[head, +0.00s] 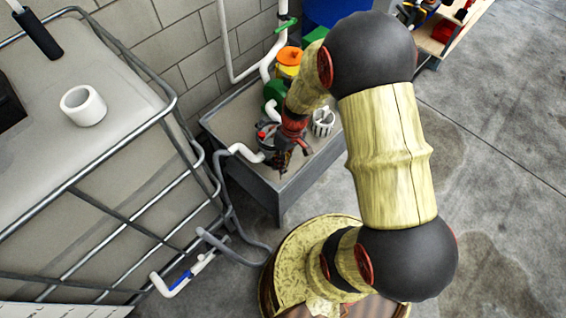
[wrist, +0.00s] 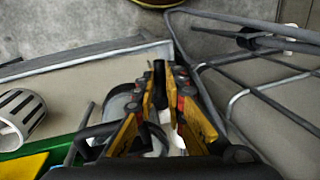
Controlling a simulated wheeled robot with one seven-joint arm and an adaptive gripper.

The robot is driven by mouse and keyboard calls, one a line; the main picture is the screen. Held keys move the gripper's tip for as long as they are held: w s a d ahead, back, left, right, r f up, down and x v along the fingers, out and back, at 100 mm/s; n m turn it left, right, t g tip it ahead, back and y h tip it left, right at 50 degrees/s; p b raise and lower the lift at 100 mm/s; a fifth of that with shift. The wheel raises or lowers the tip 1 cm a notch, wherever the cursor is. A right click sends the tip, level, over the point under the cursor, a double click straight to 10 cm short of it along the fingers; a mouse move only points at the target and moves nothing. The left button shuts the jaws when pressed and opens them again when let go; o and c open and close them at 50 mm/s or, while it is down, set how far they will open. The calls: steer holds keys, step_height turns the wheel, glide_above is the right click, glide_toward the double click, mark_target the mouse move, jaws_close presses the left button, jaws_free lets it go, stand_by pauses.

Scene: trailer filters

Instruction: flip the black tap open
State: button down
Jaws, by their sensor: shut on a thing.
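My gripper (head: 283,158) reaches down into the grey tray beside the tank, over a grey round housing (head: 267,137) with a red knob. In the wrist view its yellow and black fingers (wrist: 166,95) are closed around a narrow black piece (wrist: 159,76), which looks like the black tap. The fingers cover most of it, so I cannot tell how far it is turned. In the head view the tap is hidden behind my gripper.
The grey tray (head: 304,178) also holds a white slotted basket (head: 323,122) and an orange-lidded container (head: 289,58). White pipes rise by the block wall. A caged tank (head: 120,130) with a white cup (head: 83,105) stands left. Clear concrete floor (head: 500,170) lies right.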

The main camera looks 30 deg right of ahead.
steer(key=c, duration=1.8)
jaws_free()
steer(key=shift+c, duration=0.2)
steer(key=shift+r, duration=0.1)
step_height(320, 180, up, 12)
steer(key=d, duration=0.2)
steer(key=shift+w+d+f, duration=0.2)
steer(key=shift+w+f, duration=0.05)
